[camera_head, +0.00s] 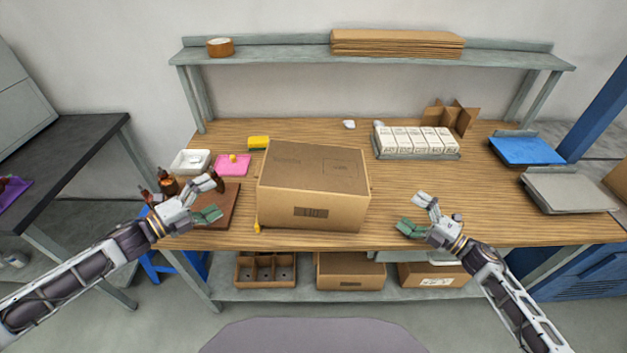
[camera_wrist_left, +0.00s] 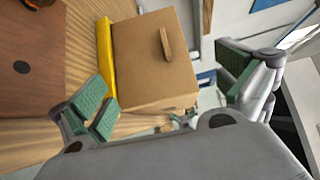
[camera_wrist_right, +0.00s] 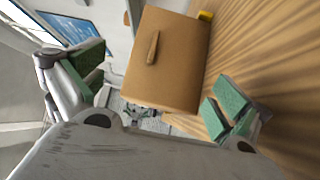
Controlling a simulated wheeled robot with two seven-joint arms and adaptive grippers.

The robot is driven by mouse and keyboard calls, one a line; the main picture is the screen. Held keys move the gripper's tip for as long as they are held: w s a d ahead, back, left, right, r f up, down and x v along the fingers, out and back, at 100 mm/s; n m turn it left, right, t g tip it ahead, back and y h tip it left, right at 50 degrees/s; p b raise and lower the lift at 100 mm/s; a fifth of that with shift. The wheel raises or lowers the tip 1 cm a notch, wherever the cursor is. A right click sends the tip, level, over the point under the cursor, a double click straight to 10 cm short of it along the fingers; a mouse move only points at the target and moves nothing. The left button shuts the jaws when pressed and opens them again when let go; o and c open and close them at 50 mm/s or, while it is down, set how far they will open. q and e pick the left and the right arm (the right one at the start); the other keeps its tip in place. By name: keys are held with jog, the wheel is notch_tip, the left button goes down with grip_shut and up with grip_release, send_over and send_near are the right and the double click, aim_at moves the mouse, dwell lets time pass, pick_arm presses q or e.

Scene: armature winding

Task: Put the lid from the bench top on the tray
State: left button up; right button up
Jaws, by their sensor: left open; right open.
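A large brown cardboard box-shaped piece (camera_head: 313,187) stands at the middle front of the bench; it may be the lid, but I cannot tell. It also shows in the left wrist view (camera_wrist_left: 150,75) and the right wrist view (camera_wrist_right: 180,50), with a handle-like bar on its side. A grey tray (camera_head: 418,156) with a row of white cartons stands behind it to the right. My left gripper (camera_head: 213,198) is open and empty, left of the brown piece. My right gripper (camera_head: 412,213) is open and empty, to its right. Both are apart from it.
A brown board (camera_head: 222,208) lies near the left gripper, with small dark bottles (camera_head: 168,185) beside it. A pink mat (camera_head: 233,166), a white dish (camera_head: 190,161) and a blue-topped tray (camera_head: 528,151) are on the bench. A shelf (camera_head: 290,56) spans the back.

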pick_arm(q)
jog(key=shift+w+d, duration=0.1)
jog(key=shift+w, duration=0.05)
pick_arm(e)
jog(key=shift+w+a, duration=0.15)
pick_arm(q)
jog(key=x, duration=1.3)
pick_arm(e)
jog(key=x, duration=1.3)
pick_arm(q)
jog(key=shift+w+f, duration=0.15)
pick_arm(e)
jog(key=shift+w+a, duration=0.1)
jog(key=shift+a, duration=0.05)
pick_arm(q)
jog(key=shift+c, duration=0.3)
pick_arm(e)
jog(key=shift+c, duration=0.3)
